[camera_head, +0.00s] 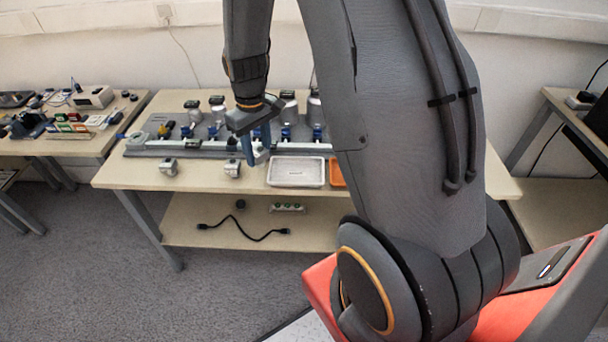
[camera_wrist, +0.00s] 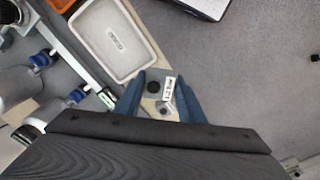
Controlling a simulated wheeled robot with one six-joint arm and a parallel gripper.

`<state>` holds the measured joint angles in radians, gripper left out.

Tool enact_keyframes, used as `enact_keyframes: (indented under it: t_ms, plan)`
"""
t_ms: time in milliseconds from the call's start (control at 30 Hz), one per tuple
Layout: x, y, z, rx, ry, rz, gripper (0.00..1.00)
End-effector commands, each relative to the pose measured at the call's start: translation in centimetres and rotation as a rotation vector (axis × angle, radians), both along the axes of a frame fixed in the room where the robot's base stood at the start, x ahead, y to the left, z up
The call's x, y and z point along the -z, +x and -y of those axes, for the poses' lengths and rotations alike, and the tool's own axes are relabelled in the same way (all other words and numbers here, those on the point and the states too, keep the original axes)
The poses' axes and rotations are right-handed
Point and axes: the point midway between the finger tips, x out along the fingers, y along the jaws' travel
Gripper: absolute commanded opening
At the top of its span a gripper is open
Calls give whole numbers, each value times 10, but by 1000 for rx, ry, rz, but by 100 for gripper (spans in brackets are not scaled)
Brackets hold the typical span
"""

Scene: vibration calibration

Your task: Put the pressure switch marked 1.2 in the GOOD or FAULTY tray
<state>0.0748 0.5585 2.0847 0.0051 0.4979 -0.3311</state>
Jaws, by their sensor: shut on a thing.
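My gripper (camera_head: 256,152) hangs over the front part of the bench, left of the white tray (camera_head: 297,173). In the wrist view, its blue fingers (camera_wrist: 160,92) are shut on a small grey pressure switch (camera_wrist: 155,87) with a black round part and a white label that seems to read 1.2 bar. The switch shows only as a pale bit between the fingers in the head view (camera_head: 261,156). The white tray also shows in the wrist view (camera_wrist: 108,62), empty, its marking seemingly GOOD. The orange tray (camera_head: 337,173) is mostly hidden behind my arm; its corner shows in the wrist view (camera_wrist: 62,4).
Two other grey switches (camera_head: 168,166) (camera_head: 232,169) stand on the bench front, left of the white tray. A rig with a pale pipe (camera_head: 180,144), blue valves and several gauges runs along behind. A lower shelf holds a black cable (camera_head: 240,233).

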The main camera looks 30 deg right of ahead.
Motion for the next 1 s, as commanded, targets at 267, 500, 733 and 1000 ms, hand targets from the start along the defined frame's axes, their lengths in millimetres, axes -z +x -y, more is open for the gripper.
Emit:
enact_keyframes:
  t_ms: [267, 500, 733, 1000]
  plan:
    - [-5, 2, 73, -430, -2, 5, 4]
    - [-12, -5, 108, -671, -3, 3, 4]
    - [6, -8, 114, -727, 2, -2, 4]
    - [42, -7, 114, -726, -1, 1, 4]
